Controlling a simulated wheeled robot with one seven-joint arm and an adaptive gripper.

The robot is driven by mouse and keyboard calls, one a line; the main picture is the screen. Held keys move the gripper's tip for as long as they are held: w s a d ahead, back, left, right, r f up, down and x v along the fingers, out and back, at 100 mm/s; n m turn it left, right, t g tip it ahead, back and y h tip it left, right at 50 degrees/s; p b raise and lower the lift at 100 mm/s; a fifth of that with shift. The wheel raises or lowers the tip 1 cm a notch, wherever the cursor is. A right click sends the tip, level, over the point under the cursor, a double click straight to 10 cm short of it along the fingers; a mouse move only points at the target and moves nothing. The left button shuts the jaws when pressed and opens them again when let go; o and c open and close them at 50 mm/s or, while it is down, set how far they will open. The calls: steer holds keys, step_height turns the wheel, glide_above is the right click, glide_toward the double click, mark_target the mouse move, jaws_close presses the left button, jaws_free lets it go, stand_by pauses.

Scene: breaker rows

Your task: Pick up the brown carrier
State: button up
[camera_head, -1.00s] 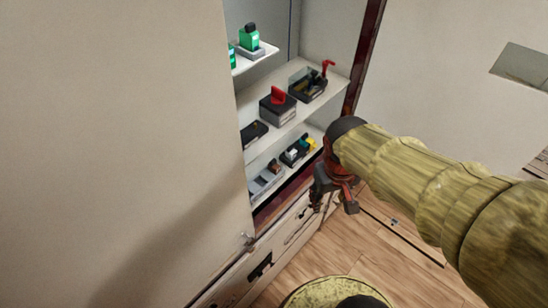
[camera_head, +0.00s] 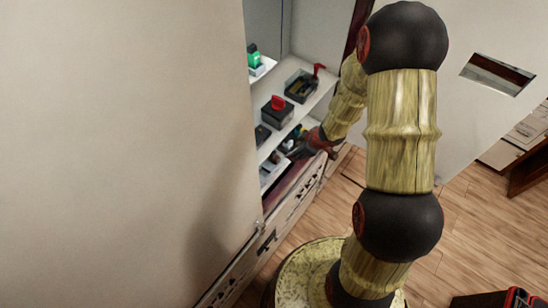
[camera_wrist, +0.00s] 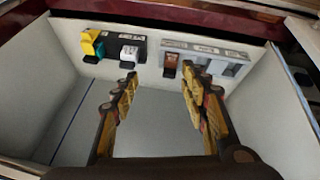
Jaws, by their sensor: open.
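The brown carrier (camera_wrist: 171,61) is a small brown block with a dark tab, seated in the grey base (camera_wrist: 207,50) on the shelf in the wrist view. The other slots of that base look empty. My gripper (camera_wrist: 160,76) is open, one finger to each side of the view. The carrier shows between and beyond the fingertips, nearer the right one, and nothing is held. In the head view my gripper (camera_head: 302,150) reaches into the lower shelf, and the brown carrier cannot be made out there.
A black base (camera_wrist: 112,46) beside the grey one holds a yellow-and-teal piece (camera_wrist: 93,42) and a white piece (camera_wrist: 129,55). Shelf side walls stand close on both sides. Above, the middle shelf holds a red-topped block (camera_head: 277,110) and a black tray (camera_head: 300,87).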

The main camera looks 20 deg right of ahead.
steer(key=a+r+y, duration=0.1)
steer(key=a, duration=0.1)
glide_above(275, 154)
steer(key=s+d, duration=0.2)
steer(key=s, duration=0.1)
step_height(275, 154, down, 6)
steer(key=shift+t, duration=0.3)
steer(key=x, duration=0.4)
steer(key=shift+w+a+f, duration=0.1)
steer(key=shift+a+f, duration=0.15)
steer(key=shift+f, duration=0.05)
steer(key=c, duration=0.4)
steer(key=c, duration=0.7)
jaws_close()
